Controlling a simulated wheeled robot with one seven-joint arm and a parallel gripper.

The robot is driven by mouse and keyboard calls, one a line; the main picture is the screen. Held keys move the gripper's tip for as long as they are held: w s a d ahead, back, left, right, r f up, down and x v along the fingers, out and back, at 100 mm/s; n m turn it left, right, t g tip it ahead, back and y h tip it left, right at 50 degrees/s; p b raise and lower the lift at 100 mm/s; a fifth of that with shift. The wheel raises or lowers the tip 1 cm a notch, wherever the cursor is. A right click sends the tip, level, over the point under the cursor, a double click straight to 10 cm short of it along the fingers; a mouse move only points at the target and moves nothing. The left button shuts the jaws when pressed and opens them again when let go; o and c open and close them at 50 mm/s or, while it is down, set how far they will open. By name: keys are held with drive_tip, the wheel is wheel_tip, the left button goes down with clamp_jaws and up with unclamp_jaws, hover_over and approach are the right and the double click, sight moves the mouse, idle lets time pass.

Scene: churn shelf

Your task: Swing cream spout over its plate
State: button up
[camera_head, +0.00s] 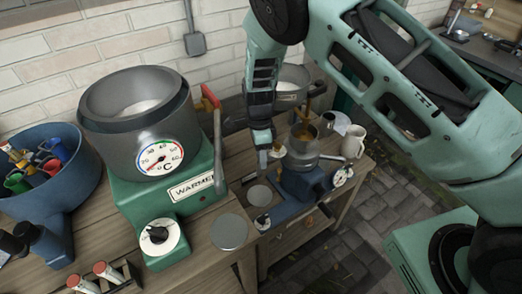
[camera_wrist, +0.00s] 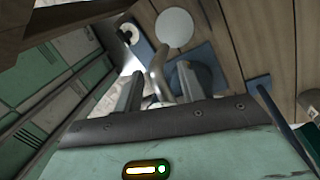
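A metal separator with a bowl (camera_head: 302,148) stands on a blue base (camera_head: 300,185) at the right of the bench. My gripper (camera_head: 266,158) points down just left of that bowl. In the wrist view, a curved silver spout (camera_wrist: 157,72) shows between the two fingers of my gripper (camera_wrist: 160,88). The fingers stand apart, and I see no clear contact with the spout. A pale round plate (camera_wrist: 174,27) lies beyond the spout's far end. In the head view, one grey round plate (camera_head: 259,195) lies below my gripper and another (camera_head: 230,231) lies nearer. Most of the spout is hidden in the head view.
A green warmer (camera_head: 170,190) with a grey pot and temperature dial stands left of my gripper. A blue tub (camera_head: 45,190) of coloured items is at far left. A white mug (camera_head: 354,141) stands right of the separator. A brick wall is behind.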

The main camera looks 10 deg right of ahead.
drive_tip(key=b+v, duration=0.2)
drive_tip(key=v, duration=1.5)
drive_tip(key=shift+r, duration=0.25)
drive_tip(key=shift+w, duration=0.15)
